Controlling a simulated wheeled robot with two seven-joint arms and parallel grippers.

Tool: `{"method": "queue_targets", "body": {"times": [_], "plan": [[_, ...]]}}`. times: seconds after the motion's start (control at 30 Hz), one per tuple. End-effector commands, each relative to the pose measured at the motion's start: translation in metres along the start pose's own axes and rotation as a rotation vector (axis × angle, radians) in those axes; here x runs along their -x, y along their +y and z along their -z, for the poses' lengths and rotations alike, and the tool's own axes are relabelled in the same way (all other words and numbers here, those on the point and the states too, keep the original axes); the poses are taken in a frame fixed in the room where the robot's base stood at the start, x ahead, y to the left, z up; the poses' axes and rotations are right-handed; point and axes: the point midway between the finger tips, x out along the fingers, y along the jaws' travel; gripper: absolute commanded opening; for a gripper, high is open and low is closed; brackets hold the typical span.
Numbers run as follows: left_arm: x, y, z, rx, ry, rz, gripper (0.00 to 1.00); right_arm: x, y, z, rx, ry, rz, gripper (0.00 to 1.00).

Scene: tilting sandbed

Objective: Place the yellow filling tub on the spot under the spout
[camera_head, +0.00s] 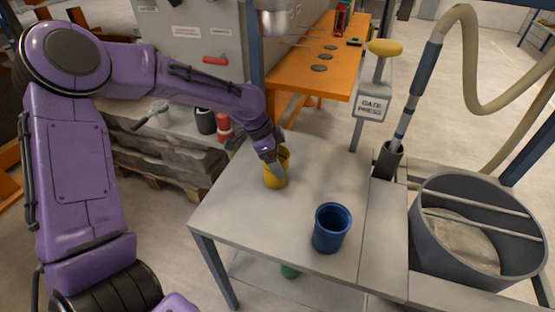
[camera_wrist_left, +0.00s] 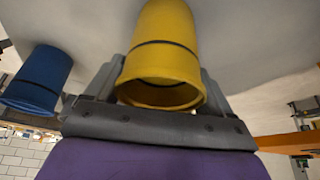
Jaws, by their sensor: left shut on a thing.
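The yellow filling tub (camera_head: 275,178) is at the left part of the grey table (camera_head: 235,215). My left gripper (camera_head: 277,163) is shut on it from above and partly hides it. In the left wrist view the tub (camera_wrist_left: 163,55) sits between the two fingers (camera_wrist_left: 165,85), its open rim towards the wrist. I cannot tell whether its base touches the table. A grey metal cylinder (camera_head: 275,20) hangs at the top edge and may be the spout. I cannot make out a marked spot under it. My right gripper is not in view.
A blue tub (camera_head: 331,228) stands upright on the table, right of the yellow one. A yellow-topped "GATE PRESS" post (camera_head: 372,105) stands at the back. A hose nozzle (camera_head: 387,160) and a large grey bin (camera_head: 420,225) are at right. An orange bench (camera_head: 315,70) lies behind.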

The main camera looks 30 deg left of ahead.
Motion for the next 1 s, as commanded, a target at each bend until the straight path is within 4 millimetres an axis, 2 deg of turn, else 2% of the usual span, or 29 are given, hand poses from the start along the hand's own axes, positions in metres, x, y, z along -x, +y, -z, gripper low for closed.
{"method": "queue_targets", "body": {"times": [0.23, 0.27, 0.3, 0.53, 0.63, 1.0], "plan": [[-0.003, 0.000, -0.001, 0.001, 0.000, 0.000, 0.52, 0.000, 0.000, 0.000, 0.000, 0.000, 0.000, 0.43], [-0.003, 0.000, -0.001, 0.001, 0.000, 0.000, 0.89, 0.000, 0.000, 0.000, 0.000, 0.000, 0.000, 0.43], [-0.003, 0.000, -0.001, 0.000, 0.000, 0.000, 1.00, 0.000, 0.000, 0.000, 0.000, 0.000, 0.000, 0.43], [-0.002, 0.000, -0.001, 0.000, 0.000, 0.000, 1.00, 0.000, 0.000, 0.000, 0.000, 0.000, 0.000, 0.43], [0.008, -0.001, 0.001, 0.000, 0.002, 0.003, 1.00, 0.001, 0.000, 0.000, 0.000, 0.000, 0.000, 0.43], [0.099, 0.000, 0.002, 0.000, 0.002, 0.003, 1.00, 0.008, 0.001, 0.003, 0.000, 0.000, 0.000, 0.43]]}}
